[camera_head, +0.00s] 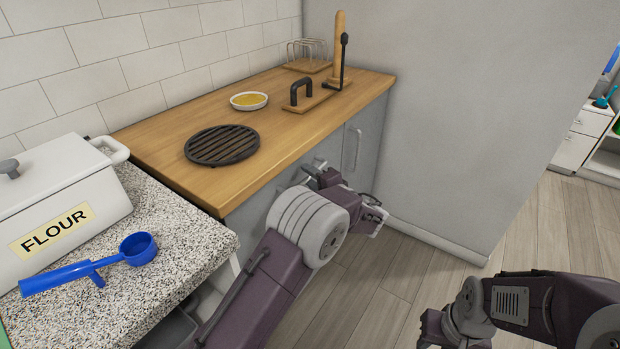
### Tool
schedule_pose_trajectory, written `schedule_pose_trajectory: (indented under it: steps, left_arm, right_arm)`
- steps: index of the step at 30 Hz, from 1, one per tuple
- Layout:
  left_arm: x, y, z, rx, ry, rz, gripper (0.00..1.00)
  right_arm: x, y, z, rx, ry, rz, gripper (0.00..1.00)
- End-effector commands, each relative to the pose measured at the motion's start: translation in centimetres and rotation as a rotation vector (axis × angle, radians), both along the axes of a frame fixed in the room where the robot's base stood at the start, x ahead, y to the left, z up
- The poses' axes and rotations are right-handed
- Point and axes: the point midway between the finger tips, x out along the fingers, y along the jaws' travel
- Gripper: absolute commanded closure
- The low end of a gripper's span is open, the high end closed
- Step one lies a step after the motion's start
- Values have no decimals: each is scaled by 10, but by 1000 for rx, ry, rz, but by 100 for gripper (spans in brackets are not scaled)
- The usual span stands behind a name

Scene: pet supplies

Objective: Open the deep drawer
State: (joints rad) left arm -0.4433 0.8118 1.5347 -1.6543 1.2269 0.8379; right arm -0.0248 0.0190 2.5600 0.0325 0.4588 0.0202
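The grey-fronted cabinet (258,212) stands under a wooden worktop. A vertical bar handle (353,149) shows on its right-hand front. My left gripper (345,193) is close in front of this cabinet, left of and below that handle; whether it touches the front is unclear. Its fingers are partly hidden by my wrist, so their opening is unclear. My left forearm hides much of the lower fronts, and no deep drawer can be made out for sure. My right gripper (437,328) is at the bottom edge over the floor, apart from the cabinet, its fingers mostly out of frame.
The worktop (166,149) holds a round black grate (222,145), a small dish (249,100), a black-handled board (312,102) and a rack (307,62). A flour bin (62,203) and blue scoop (88,268) sit on the granite counter (185,240). A grey wall (440,130) stands right; floor (545,220) is free.

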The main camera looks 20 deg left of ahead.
Motion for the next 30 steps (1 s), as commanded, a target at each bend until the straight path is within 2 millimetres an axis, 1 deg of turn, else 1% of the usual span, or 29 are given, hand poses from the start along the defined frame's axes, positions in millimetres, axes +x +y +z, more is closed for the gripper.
schedule_pose_trajectory:
  steps: [3, 4, 7, 8, 30]
  left_arm:
    - [0, 0, 0, 0, 0, 0, 66]
    - [0, 0, 0, 0, 0, 0, 69]
    - [0, 0, 0, 0, 0, 0, 97]
    - [0, 0, 0, 0, 0, 0, 100]
    - [-1, 0, 0, -1, 1, 1, 100]
  right_arm:
    - [0, 0, 0, 0, 0, 0, 64]
    - [0, 0, 0, 0, 0, 0, 64]
    - [0, 0, 0, 0, 0, 0, 64]
    - [0, 0, 0, 0, 0, 0, 64]
    - [0, 0, 0, 0, 0, 0, 64]
